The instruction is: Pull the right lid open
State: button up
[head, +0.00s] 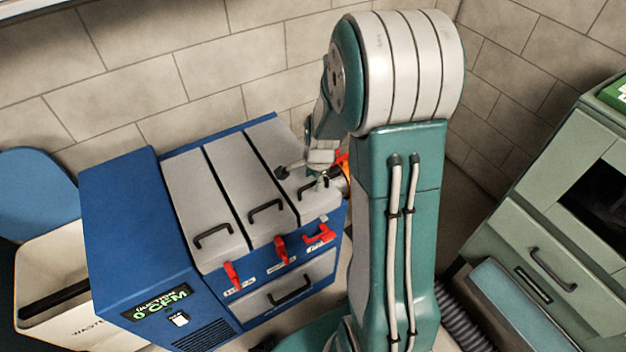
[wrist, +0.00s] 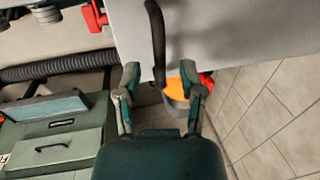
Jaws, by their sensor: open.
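The right lid (head: 262,146) is a grey panel on top of the blue cabinet (head: 125,215), and it lies shut. Its black handle (head: 307,191) is partly hidden by my gripper (head: 303,177) in the head view. In the wrist view the grey lid (wrist: 230,35) fills the top, and the dark handle (wrist: 158,40) runs down toward the space between my fingers. My gripper (wrist: 160,80) is open, with one finger on each side of the handle's line. I cannot tell whether either finger touches it.
Two more grey lids with black handles, the middle (head: 240,175) and left (head: 203,210), lie shut beside it. Red latches (head: 280,250) line the front. An orange item in a grey holder (wrist: 175,90) is beyond the lid's edge. A green cabinet (head: 560,210) stands right.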

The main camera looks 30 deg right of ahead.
jog(key=shift+w+f, duration=0.15)
jog(key=shift+f, duration=0.6)
grip_shut()
